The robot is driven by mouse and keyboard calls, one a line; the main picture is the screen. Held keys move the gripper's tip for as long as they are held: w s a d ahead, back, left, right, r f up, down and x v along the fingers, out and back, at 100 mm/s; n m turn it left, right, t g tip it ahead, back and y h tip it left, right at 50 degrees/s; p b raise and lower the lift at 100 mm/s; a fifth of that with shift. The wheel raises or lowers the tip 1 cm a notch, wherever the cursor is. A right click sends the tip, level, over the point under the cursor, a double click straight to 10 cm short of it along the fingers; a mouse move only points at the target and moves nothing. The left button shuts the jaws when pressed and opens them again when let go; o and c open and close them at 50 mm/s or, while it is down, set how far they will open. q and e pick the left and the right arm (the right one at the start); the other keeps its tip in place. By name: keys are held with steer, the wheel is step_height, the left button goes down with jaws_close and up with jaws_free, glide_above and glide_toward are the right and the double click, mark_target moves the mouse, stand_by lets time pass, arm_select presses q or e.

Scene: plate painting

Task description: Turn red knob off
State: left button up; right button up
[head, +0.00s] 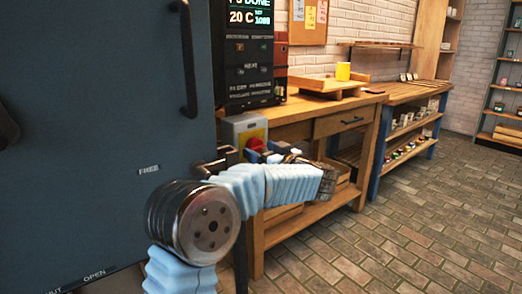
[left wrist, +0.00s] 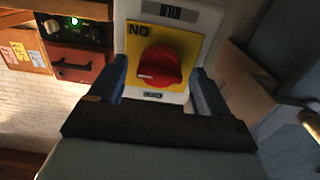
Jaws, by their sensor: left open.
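The red knob (head: 258,143) sits on a yellow plate on a grey box at the side of the large blue-grey cabinet, partly hidden by my left gripper (head: 262,155). In the left wrist view the red knob (left wrist: 160,63) is in full sight, with a white mark at its lower left. Letters reading "NO" stand at the yellow plate's (left wrist: 138,40) upper left corner. My left gripper (left wrist: 160,82) is open, its two blue fingers on either side of the knob; I cannot tell whether they touch it. My right gripper is not in view.
The blue-grey cabinet (head: 90,130) with dark handles fills the left. A black control panel (head: 248,55) stands above the box. Brick floor (head: 400,240) is clear at the right.

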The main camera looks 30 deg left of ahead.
arm_select(q)
steer(key=shift+w+a, duration=0.15)
steer(key=shift+a, duration=0.3)
steer(key=shift+c, duration=0.3)
steer(key=c, duration=0.9)
steer(key=shift+c, duration=0.2)
